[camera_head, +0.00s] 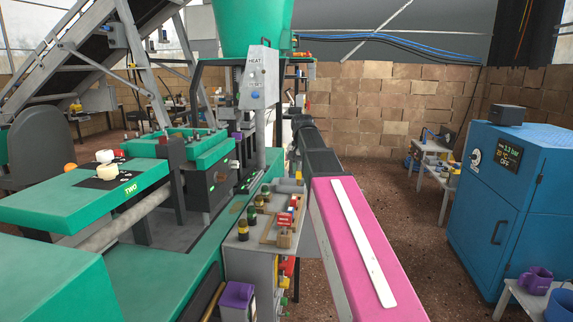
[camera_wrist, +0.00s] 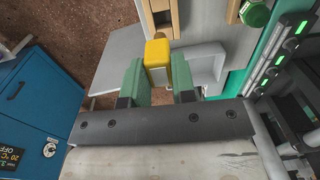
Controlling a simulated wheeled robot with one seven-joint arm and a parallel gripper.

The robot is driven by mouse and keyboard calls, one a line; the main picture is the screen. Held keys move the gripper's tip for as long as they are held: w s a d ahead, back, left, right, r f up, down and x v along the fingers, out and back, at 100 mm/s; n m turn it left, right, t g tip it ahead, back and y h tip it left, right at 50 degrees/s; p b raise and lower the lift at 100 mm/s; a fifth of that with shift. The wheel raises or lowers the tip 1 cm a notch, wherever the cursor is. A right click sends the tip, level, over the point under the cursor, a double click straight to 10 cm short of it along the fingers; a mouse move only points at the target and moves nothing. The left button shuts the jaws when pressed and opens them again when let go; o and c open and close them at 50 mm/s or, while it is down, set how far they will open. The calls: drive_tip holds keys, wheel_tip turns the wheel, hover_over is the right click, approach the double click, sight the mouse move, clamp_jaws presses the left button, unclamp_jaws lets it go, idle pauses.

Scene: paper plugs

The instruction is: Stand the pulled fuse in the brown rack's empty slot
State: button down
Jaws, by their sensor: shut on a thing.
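In the wrist view, my gripper (camera_wrist: 158,64) has two green finger pads, with a yellow-topped piece (camera_wrist: 157,51), the fuse, held between them. The fuse's lower part is mostly hidden. Part of the brown rack (camera_wrist: 148,24) shows at the top edge, just beyond the fuse, with a dark opening in it. In the head view, the brown rack (camera_head: 270,236) lies on the small grey bench, with red pieces (camera_head: 284,219) on it. I cannot make out the gripper or the held fuse clearly there.
Several fuses with coloured bands (camera_head: 243,230) stand in a row left of the rack. A green-capped one (camera_wrist: 256,13) shows in the wrist view. A purple box (camera_head: 237,296) sits in front. The green machine (camera_head: 150,268) borders the bench on the left. A blue cabinet (camera_head: 510,190) stands right.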

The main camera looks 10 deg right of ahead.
sight(297, 178)
drive_tip(key=shift+w+a+f, duration=0.1)
drive_tip(key=shift+w+a, duration=0.2)
drive_tip(key=shift+w, duration=0.25)
drive_tip(key=shift+f, duration=2.2)
drive_tip(key=shift+f, duration=1.9)
drive_tip(key=c, duration=0.9)
unclamp_jaws()
drive_tip(key=shift+o, duration=0.2)
drive_tip(key=shift+r, duration=3.5)
